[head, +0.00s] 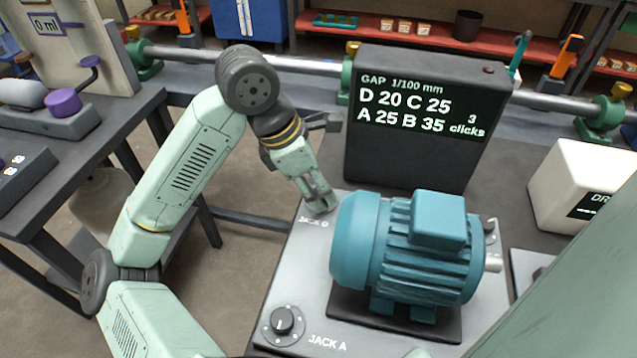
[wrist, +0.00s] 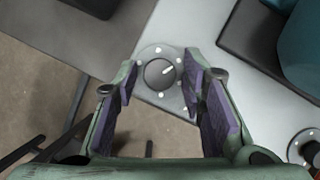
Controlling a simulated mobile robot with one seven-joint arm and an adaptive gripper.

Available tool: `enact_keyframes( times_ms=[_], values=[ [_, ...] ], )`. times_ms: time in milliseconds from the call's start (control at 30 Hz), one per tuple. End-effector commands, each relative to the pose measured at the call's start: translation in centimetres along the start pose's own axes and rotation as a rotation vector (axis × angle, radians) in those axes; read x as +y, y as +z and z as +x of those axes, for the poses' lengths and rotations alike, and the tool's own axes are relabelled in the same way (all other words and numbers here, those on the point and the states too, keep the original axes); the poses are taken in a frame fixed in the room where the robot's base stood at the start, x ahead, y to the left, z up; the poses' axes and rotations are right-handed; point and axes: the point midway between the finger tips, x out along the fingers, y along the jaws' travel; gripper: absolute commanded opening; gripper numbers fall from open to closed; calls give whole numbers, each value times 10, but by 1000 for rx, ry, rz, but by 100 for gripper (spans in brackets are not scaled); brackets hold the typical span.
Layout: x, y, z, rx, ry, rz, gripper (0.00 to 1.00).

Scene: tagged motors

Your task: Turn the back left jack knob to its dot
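The back left knob (wrist: 159,73), by the label JACK D (head: 314,222), is a dark round dial on a grey disc with white dots around it. Its white pointer line aims to the upper right in the wrist view. In the head view my gripper hides it. My gripper (wrist: 160,80) is open, one purple-padded finger on each side of the knob, and the knob shows in the gap near the fingertips. I cannot tell whether the pads touch it. In the head view my gripper (head: 322,203) points down at the plate's back left corner.
The teal motor (head: 410,250) stands right of my gripper on the grey plate. The JACK A knob (head: 283,320) is at front left. A black display (head: 425,120) behind reads D 20, C 25, A 25, B 35, 3 clicks. A white box (head: 580,185) stands right.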

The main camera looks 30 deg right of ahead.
Motion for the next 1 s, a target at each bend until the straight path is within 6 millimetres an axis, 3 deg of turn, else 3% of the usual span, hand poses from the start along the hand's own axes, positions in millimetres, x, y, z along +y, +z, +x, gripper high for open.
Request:
enact_keyframes(
  times_ms=[500, 1000],
  values=[
    [0, 0, 0, 0, 0, 0, 1],
    [-1, -3, 4, 4, 50, -109, 0]
  ],
)
